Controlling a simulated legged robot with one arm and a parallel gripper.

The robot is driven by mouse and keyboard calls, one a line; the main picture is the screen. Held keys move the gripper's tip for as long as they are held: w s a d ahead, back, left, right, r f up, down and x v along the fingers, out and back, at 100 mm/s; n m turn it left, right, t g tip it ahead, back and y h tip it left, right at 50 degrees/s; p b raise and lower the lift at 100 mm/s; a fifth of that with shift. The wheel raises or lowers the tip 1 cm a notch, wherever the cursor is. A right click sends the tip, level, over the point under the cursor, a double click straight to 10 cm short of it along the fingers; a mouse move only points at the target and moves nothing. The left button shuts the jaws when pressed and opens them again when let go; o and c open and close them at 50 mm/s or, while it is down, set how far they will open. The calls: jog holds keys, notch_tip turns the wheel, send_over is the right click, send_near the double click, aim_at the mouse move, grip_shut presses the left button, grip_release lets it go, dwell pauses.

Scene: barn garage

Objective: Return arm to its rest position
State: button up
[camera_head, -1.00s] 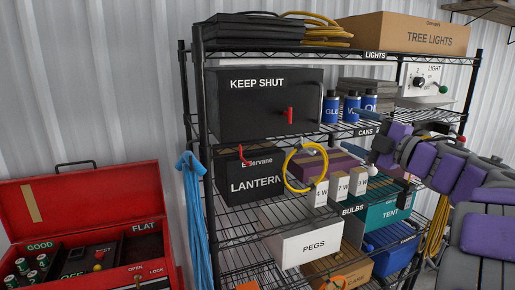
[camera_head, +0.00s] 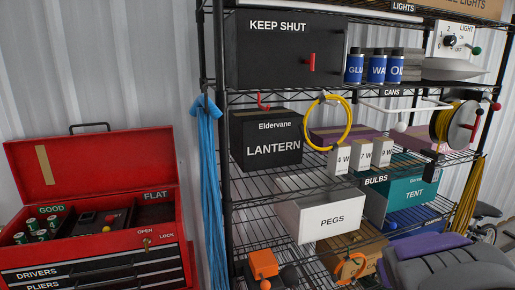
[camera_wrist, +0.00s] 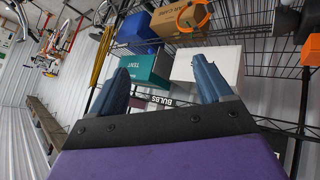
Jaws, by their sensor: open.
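My gripper (camera_wrist: 162,80) shows in the wrist view with its two blue fingers spread apart and nothing between them. The wrist picture is upside down, and the shelf rack lies beyond the fingers. In the head view my arm (camera_head: 450,264), grey and purple, is folded low at the bottom right corner, in front of the rack's lower right. The gripper's fingers cannot be made out in the head view.
A black wire rack (camera_head: 228,190) holds a KEEP SHUT box (camera_head: 275,60), a LANTERN box (camera_head: 265,140), a white PEGS box (camera_head: 320,218) and a teal TENT box (camera_head: 405,195). An open red toolbox (camera_head: 90,180) stands left. A blue rope (camera_head: 208,170) hangs between them.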

jog(key=s+a+f+g+y+b, duration=0.1)
jog(key=s+a+f+g, duration=0.2)
jog(key=s+a+f, duration=0.2)
jog(key=s+a+f+g+y+b, duration=0.2)
jog(key=s+a+f, duration=0.3)
jog(key=s, duration=0.6)
jog(key=s+a+f+g+y+b, duration=0.1)
jog(key=s+a+f+g+y, duration=0.1)
jog(key=s+a+f+g, duration=0.2)
jog(key=s+a+f, duration=0.2)
jog(key=s+f, duration=0.1)
jog(key=s, duration=0.1)
jog(key=shift+s+f+b, duration=0.25)
jog(key=shift+s+b, duration=0.05)
jog(key=shift+s, duration=0.1)
jog(key=shift+c, duration=0.4)
